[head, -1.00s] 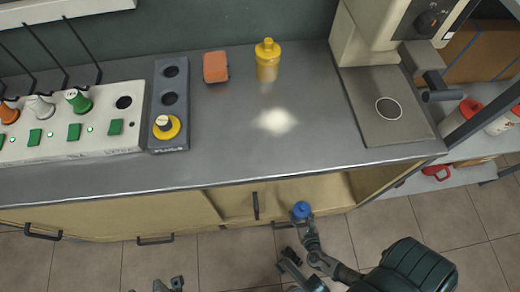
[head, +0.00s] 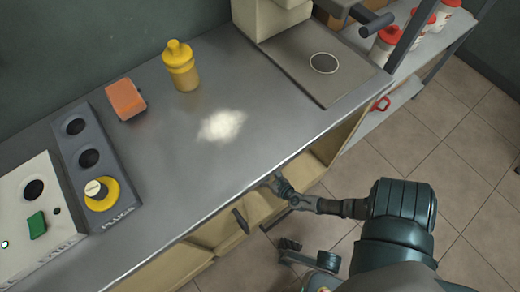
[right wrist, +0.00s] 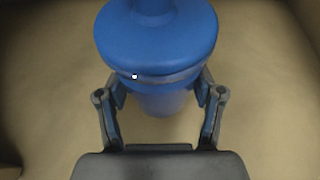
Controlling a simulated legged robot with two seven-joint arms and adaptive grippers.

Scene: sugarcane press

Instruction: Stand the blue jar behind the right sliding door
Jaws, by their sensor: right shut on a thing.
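The blue jar (right wrist: 155,45) is between the two fingers of my right gripper (right wrist: 160,105) in the right wrist view, shut around its narrower part below the wide rim. Beige cabinet surfaces lie around it; whether its base touches the floor of the cabinet is not clear. In the head view my right gripper (head: 277,186) reaches into the opening under the counter's front edge, and the jar is hidden there. A sliding door with a dark upright handle (head: 240,221) is left of the gripper. A dark gripper-like part, seemingly my left gripper (head: 290,245), is low in front of the cabinet; its jaws are unclear.
The grey counter (head: 170,160) overhangs the cabinet. On it are a yellow bottle (head: 180,65), an orange block (head: 126,100), a white powder patch (head: 222,125) and a plug strip (head: 88,158). A shelf with red-capped containers (head: 388,42) stands at the right. Tiled floor is clear at right.

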